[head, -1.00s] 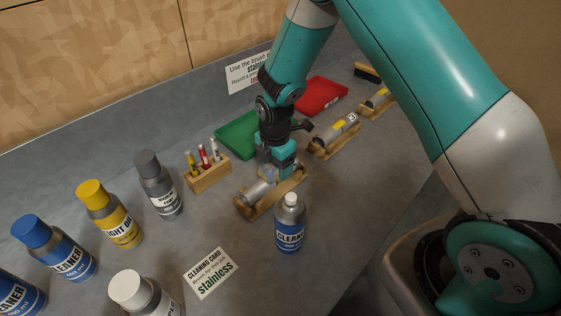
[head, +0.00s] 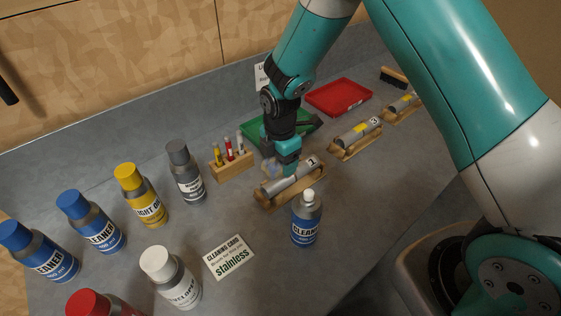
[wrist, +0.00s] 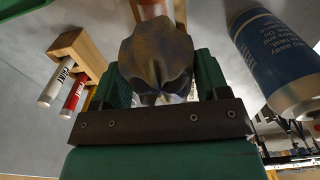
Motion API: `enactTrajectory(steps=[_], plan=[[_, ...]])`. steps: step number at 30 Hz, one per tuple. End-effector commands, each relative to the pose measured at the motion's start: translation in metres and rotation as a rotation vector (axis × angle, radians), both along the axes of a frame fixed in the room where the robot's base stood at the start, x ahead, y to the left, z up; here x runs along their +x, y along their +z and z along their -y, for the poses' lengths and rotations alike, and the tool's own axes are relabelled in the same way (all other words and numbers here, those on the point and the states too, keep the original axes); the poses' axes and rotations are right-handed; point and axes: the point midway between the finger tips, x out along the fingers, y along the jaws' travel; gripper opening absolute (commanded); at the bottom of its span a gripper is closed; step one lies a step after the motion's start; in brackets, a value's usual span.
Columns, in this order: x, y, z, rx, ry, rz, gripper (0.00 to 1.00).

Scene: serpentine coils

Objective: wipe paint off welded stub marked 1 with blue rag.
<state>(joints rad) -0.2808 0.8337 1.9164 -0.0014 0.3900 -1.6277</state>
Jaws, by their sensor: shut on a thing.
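My gripper (head: 278,167) points down and is shut on a bunched rag (wrist: 157,58), which looks dark grey-brown with a bluish tint in the wrist view. In the head view the rag (head: 269,168) shows blue-grey beside the nearest metal stub (head: 293,184). No paint is clearly visible on this stub.
A blue-label cleaner bottle (head: 306,222) stands close in front of the cradle. A marker block (head: 232,166) is left of the gripper. Green (head: 255,126) and red (head: 338,97) trays lie behind. Two more cradled stubs (head: 357,133) (head: 402,104) sit farther right. Several bottles stand left.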

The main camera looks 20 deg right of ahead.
Motion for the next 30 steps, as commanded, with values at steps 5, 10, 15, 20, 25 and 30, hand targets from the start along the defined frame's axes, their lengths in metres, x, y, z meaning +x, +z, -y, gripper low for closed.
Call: enactTrajectory(steps=[5, 10, 15, 20, 25, 30], plan=[[0.000, 0.022, -0.003, 0.000, 0.005, 0.001, 0.46], [0.000, 0.034, -0.005, 0.000, 0.008, 0.000, 0.46], [-0.001, 0.036, -0.005, 0.000, 0.009, 0.000, 0.46], [0.000, 0.035, -0.006, 0.000, 0.009, 0.000, 0.46], [0.000, 0.035, -0.006, 0.000, 0.009, 0.000, 0.46], [-0.001, 0.031, -0.002, 0.000, -0.027, 0.000, 0.46]])
